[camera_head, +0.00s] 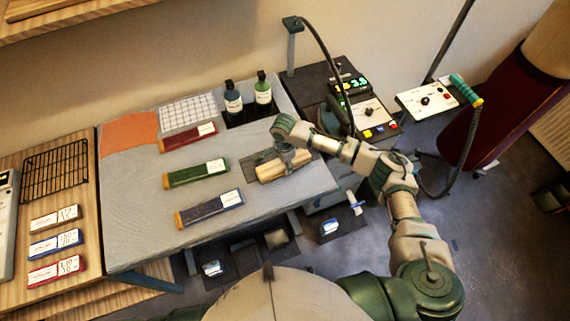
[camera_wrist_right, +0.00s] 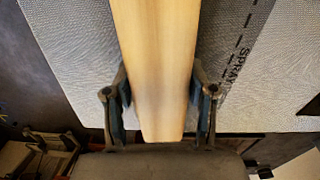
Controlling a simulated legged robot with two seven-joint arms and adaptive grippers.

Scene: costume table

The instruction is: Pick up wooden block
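The wooden block (camera_head: 283,166) is pale and long and lies on the grey table toward its right end, over a dark marked area. My right gripper (camera_head: 292,156) is above it, pointing down, and hides part of its middle. In the right wrist view the block (camera_wrist_right: 157,60) runs lengthwise between the two fingers of my right gripper (camera_wrist_right: 160,95). The finger pads lie against its long sides, and it seems to be held at table level. My left gripper is not in view.
Red, green (camera_head: 197,173) and blue (camera_head: 210,208) labelled bars lie left of the block. Two bottles (camera_head: 233,99) stand behind it, near a control box (camera_head: 368,114). A wooden side table (camera_head: 75,263) with a wire rack (camera_head: 56,171) is at left. Grey table space (camera_head: 135,220) is clear.

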